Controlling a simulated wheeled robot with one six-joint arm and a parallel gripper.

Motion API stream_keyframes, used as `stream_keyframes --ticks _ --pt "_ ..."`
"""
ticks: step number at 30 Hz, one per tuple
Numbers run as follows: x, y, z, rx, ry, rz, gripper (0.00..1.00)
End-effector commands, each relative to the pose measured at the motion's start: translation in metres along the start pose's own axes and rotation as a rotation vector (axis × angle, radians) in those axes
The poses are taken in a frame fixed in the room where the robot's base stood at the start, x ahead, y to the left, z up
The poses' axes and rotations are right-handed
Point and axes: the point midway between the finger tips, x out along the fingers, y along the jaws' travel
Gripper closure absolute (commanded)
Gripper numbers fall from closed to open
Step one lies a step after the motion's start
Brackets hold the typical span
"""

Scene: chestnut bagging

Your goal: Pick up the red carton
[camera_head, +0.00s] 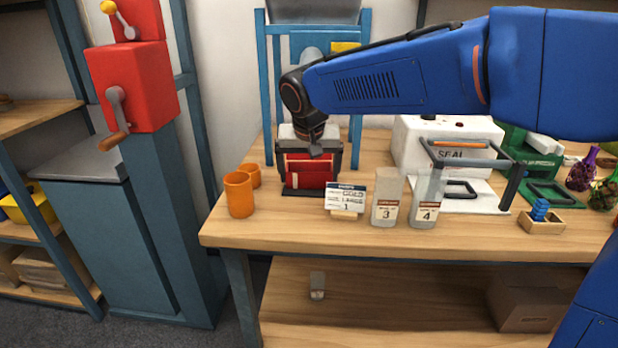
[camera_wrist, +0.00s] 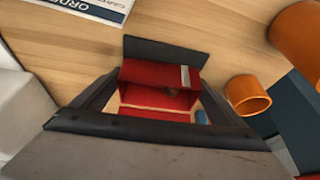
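Orange cups (camera_head: 239,195) stand left of the carton. An order card (camera_head: 345,198) and two labelled bags (camera_head: 386,197) stand in front and right. A white sealer (camera_head: 440,145) with a dark bar frame lies further right. Bare wood (camera_head: 275,225) is free at the front left.

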Motion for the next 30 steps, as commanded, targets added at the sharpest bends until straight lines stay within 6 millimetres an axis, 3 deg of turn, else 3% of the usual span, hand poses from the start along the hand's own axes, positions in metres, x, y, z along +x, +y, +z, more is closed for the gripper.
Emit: stream_keyframes --ticks 3,11,16,30 --pt "0.000 0.000 0.000 0.000 0.000 0.000 0.33" --pt "-0.002 0.000 -0.001 0.000 0.001 0.000 0.33" --pt "-0.014 0.000 -0.006 0.001 0.003 -0.002 0.33" --pt "-0.015 0.100 0.002 0.005 0.001 0.001 0.33"
